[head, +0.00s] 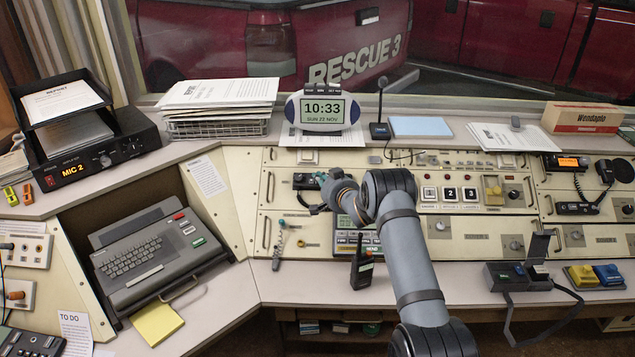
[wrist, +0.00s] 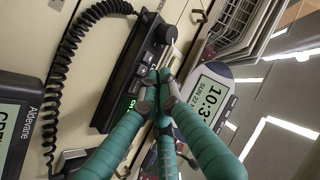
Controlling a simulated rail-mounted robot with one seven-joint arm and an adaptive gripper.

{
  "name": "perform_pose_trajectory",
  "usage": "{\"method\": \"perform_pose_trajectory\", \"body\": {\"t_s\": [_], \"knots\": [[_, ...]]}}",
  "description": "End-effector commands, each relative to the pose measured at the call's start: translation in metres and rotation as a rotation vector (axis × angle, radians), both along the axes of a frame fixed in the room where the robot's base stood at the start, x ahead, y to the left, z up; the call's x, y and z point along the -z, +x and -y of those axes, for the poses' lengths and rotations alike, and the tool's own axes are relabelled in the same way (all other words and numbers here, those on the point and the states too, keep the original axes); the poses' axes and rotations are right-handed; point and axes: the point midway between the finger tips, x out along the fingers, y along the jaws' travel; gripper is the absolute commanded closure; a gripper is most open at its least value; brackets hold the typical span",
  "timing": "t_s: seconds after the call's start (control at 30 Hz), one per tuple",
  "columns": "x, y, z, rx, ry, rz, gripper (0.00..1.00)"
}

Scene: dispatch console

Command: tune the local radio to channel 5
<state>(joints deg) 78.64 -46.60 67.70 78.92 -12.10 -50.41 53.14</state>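The local radio looks to be the slim black unit (wrist: 125,75) with a coiled black cord in the wrist view. A small green display (wrist: 132,103) glows near its lower end, partly hidden, so I cannot read the channel. In the head view the radio (head: 304,182) shows on the cream panel. My gripper (wrist: 159,82) has teal fingers whose tips come close together over the radio's right side. Whether they grip a control there is hidden. In the head view my gripper (head: 322,179) is just right of the radio.
A second radio (head: 570,162) with an orange display is at the right.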

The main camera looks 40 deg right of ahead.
Motion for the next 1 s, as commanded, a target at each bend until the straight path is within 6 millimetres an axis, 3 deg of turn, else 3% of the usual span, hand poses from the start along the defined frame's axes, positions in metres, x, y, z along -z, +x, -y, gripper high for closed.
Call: {"method": "perform_pose_trajectory", "body": {"t_s": [1.0], "knots": [[0.0089, 0.0044, 0.0033, 0.000, 0.000, 0.000, 1.00]]}}
